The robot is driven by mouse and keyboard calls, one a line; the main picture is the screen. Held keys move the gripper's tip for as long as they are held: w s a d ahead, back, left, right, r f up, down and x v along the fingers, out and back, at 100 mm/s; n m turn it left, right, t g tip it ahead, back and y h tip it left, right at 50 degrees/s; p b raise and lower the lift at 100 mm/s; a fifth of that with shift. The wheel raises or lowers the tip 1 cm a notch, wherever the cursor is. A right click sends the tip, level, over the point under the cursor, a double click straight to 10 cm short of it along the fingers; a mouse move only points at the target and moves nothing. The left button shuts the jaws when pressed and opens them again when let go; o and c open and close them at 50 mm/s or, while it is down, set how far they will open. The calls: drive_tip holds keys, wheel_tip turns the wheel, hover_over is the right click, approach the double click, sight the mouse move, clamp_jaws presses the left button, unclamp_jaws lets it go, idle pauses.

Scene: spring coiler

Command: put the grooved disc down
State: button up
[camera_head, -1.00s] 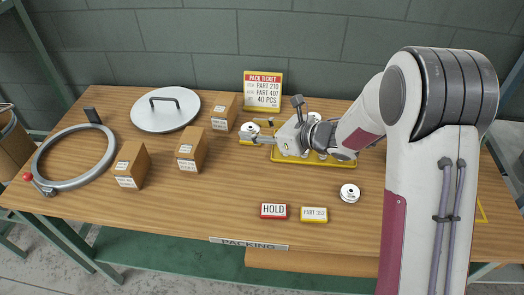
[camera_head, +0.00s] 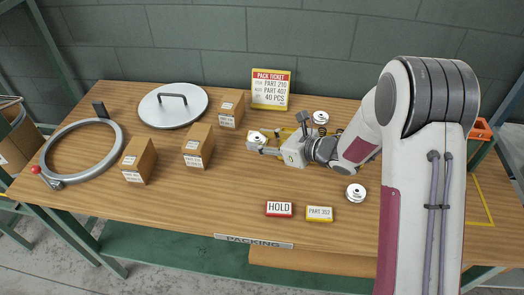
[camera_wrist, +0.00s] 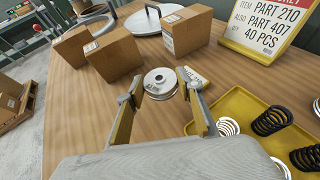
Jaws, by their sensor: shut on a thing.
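The grooved disc (camera_wrist: 160,82) is a pale, silvery spool shape with a small dark centre and a printed label. It sits between the two fingertips of my gripper (camera_wrist: 161,98) in the wrist view, flat side up. In the head view the disc (camera_head: 257,136) shows at the left end of my gripper (camera_head: 262,146), low over the wooden table (camera_head: 220,205). My gripper is shut on it. I cannot tell whether its underside touches the wood. A small white label card (camera_wrist: 194,77) stands just right of the disc.
Cardboard boxes (camera_wrist: 112,52) stand beyond and left. A yellow tray (camera_wrist: 232,102) with several springs lies to the right. A pack ticket (camera_head: 271,89) stands behind. Other discs lie at the back (camera_head: 320,117) and front right (camera_head: 356,193).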

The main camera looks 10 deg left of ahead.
sight(262, 157)
drive_tip(key=shift+f, duration=0.5)
drive_tip(key=shift+f, duration=0.15)
drive_tip(key=shift+f, duration=1.75)
drive_tip(key=shift+f, duration=0.15)
drive_tip(key=o, duration=1.1)
drive_tip(key=shift+c, duration=0.2)
drive_tip(key=shift+s+d+r, duration=0.15)
drive_tip(key=shift+d+r, duration=0.15)
drive_tip(key=shift+d, duration=0.1)
drive_tip(key=v, duration=1.1)
drive_tip(key=shift+s, duration=0.15)
